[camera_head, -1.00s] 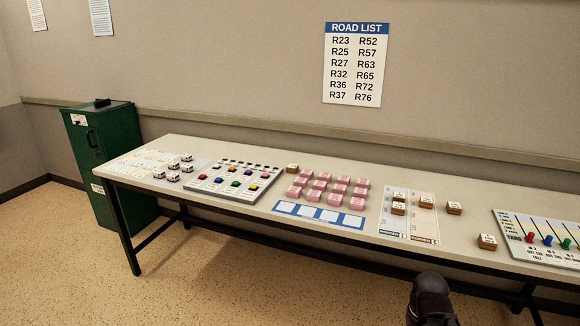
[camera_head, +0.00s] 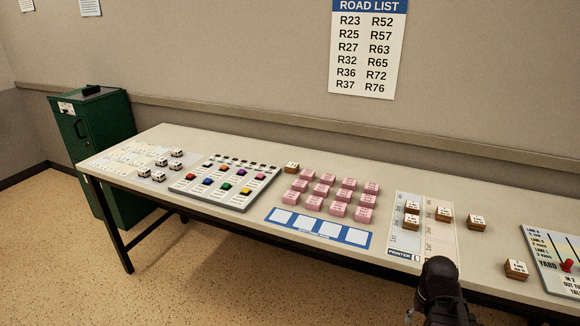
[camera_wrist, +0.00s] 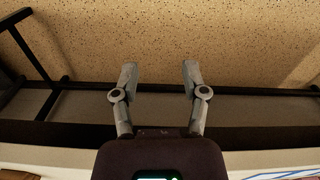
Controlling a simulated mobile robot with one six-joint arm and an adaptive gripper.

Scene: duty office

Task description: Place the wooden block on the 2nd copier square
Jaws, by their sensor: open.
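Several small wooden blocks with white labels are on the table. In the head view, two (camera_head: 411,207) (camera_head: 411,221) lie in the left, printer column of the white sheet (camera_head: 402,240). One (camera_head: 444,214) lies on the right column, toward its far part; its square number is too small to read surely. Another block (camera_head: 477,222) lies just right of the sheet, one (camera_head: 516,269) further right near the front edge, one (camera_head: 292,168) behind the pink blocks. My gripper (camera_wrist: 158,75) is open and empty in the wrist view, with floor beyond. My dark arm end hides the right column's near end.
Pink blocks (camera_head: 331,178) stand in rows left of the sheet, behind a blue strip with white squares (camera_head: 318,228). A board with coloured buttons (camera_head: 218,190) and small white vehicles (camera_head: 161,163) are further left. A yard board (camera_head: 552,255) is at right. Bare table lies behind the sheet.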

